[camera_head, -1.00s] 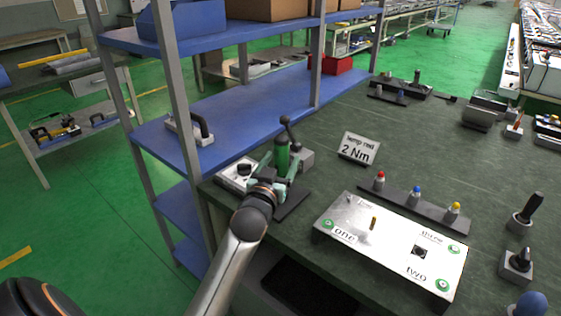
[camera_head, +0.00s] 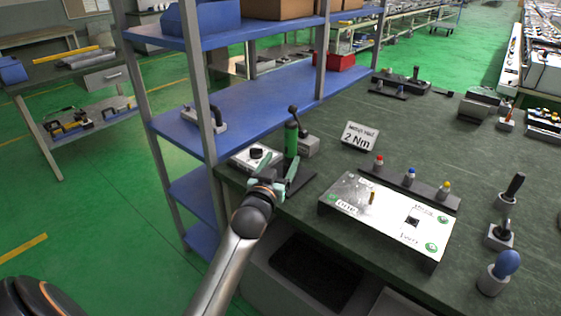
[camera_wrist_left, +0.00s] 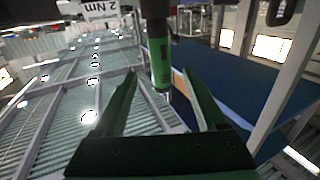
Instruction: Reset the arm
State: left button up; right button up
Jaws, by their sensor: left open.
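My left arm comes up from the bottom in the head view. Its gripper (camera_head: 272,181) is at the near left corner of the dark green workbench (camera_head: 420,138), just in front of a green cylindrical tool (camera_head: 291,140) that stands upright. In the left wrist view the two fingers of the left gripper (camera_wrist_left: 160,95) are spread apart with nothing between them. The green tool (camera_wrist_left: 160,62) hangs into that view ahead of the fingertips, apart from them. My right gripper is not in view.
A white panel (camera_head: 385,218) with green markings lies on the bench to the right. Behind it a dark rack holds red, blue and yellow capped pieces. A "2 Nm" sign (camera_head: 360,136) stands nearby. Blue shelving (camera_head: 255,105) with grey posts borders the bench on the left.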

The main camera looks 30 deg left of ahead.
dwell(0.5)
pick_arm(q)
jog(key=s+d+f+m+g+h, duration=0.15)
jog(key=s+d+f+g, duration=0.25)
jog(key=s+f, duration=0.4)
jog(key=s+d+f+m+g+h, duration=0.1)
jog(key=s+d+f+g+h, duration=0.1)
jog(key=s+d+f+g, duration=0.4)
jog(key=s+d+f+m+g+h, duration=0.1)
jog(key=s+d+f+g, duration=0.15)
jog(key=s, duration=0.75)
jog(key=s+d+f+m+g+h, duration=0.1)
jog(key=s+d+f+m, duration=0.15)
jog(key=s, duration=0.75)
jog(key=w+d+f+t+h+p, duration=0.2)
jog(key=w+d+f+t+p, duration=0.1)
jog(key=w+f+t+p, duration=0.1)
jog(key=shift+w+d+f+n+t+p, duration=0.35)
jog(key=shift+w+t+p, duration=0.25)
jog(key=shift+p, duration=0.75)
